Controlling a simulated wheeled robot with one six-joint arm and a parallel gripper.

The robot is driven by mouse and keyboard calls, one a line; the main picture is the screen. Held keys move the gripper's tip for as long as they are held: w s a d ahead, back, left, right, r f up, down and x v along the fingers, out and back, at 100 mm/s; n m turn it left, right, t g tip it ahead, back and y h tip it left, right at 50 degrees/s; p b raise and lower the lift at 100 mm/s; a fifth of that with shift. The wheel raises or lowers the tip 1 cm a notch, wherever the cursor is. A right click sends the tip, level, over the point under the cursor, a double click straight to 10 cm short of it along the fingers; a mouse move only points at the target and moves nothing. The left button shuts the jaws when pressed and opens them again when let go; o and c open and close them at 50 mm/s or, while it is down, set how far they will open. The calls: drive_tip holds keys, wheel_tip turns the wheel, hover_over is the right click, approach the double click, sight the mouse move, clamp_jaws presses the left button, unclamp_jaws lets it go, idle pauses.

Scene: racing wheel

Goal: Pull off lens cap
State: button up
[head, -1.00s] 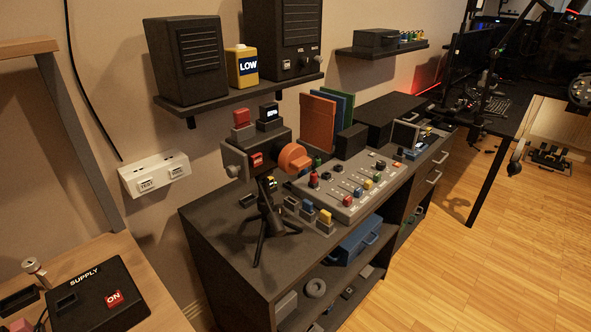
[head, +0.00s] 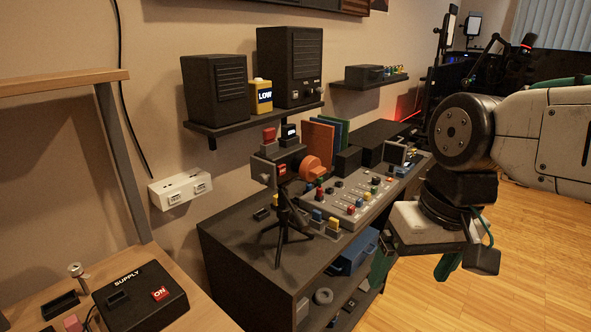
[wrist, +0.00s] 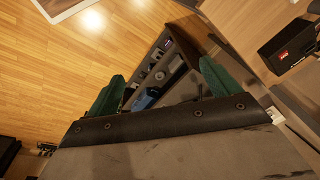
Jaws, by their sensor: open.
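An orange lens cap (head: 312,168) sits on the front of a dark camera (head: 268,169) that stands on a small black tripod (head: 284,222) on the dark cabinet. The cap faces right, toward the mixer panel. My gripper (head: 418,268) is at the right in the head view, in front of the cabinet and well apart from the cap. It points downward. In the wrist view its two green fingers (wrist: 160,92) are spread wide with nothing between them. The lens cap cannot be made out in the wrist view.
A grey control panel (head: 350,199) with knobs lies right of the camera. Upright folders (head: 318,137) stand behind the cap. A wall shelf (head: 252,118) with speakers and a yellow LOW box hangs above. A wooden desk (head: 205,312) is at the left. The floor at the right is open.

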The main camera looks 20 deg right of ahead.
drive_tip(key=w+a+m+y, duration=0.3)
drive_tip(key=w+a+m, duration=0.2)
drive_tip(key=w, duration=0.2)
drive_tip(key=m+t+y, duration=0.3)
drive_tip(key=m+t, duration=0.6)
drive_tip(key=m, duration=1.4)
approach(315, 168)
drive_tip(key=x, duration=0.4)
drive_tip(key=shift+w+a+f, duration=0.1)
drive_tip(key=shift+f, duration=0.05)
drive_tip(key=x, duration=0.7)
drive_tip(key=shift+w+a, duration=0.2)
drive_tip(key=shift+w, duration=0.05)
drive_tip(key=c, duration=1)
drive_tip(key=shift+c, duration=0.2)
